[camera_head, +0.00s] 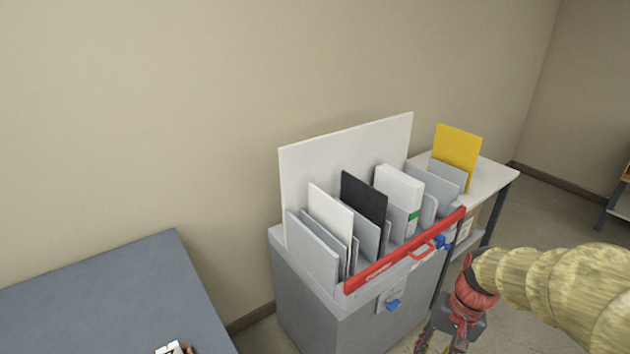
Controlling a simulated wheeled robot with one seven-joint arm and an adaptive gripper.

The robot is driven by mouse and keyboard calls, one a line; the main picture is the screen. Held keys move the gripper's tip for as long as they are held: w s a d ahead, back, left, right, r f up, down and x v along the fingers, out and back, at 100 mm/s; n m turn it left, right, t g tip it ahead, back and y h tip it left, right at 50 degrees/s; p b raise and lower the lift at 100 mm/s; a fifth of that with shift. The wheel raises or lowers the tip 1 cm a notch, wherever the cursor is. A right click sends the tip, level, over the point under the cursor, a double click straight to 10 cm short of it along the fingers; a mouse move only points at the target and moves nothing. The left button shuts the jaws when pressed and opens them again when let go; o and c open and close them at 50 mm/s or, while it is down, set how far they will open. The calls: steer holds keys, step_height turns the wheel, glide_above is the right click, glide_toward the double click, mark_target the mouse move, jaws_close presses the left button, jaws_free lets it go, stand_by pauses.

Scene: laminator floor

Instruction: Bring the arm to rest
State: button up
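My arm (560,290), in a pale yellow ribbed sleeve, comes in from the right edge in the head view. It ends at a red wrist joint with my gripper (443,342) below it, pointing down. The gripper is at the bottom edge, just right of the grey cabinet's front. Its fingertips are cut off by the frame, so I cannot tell whether it is open or shut, or whether it holds anything.
A grey cabinet (318,322) carries a rack of upright panels behind a red bar (400,252). A yellow board (457,150) stands by a light side table (495,178) behind. A blue-grey table (110,295) is at left, with a small white object (172,348) at its front. Floor shows at right.

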steer(key=s+a+r+n+t+h+p, duration=0.1)
steer(key=s+a+r+n+t, duration=0.1)
steer(key=s+r, duration=0.3)
steer(key=s+a+r+n+t+h+p, duration=0.1)
steer(key=s+a+r+t, duration=0.3)
steer(key=r, duration=0.9)
steer(key=shift+s+n+p, duration=0.45)
steer(key=shift+s+n, duration=0.35)
steer(key=shift+a, duration=0.1)
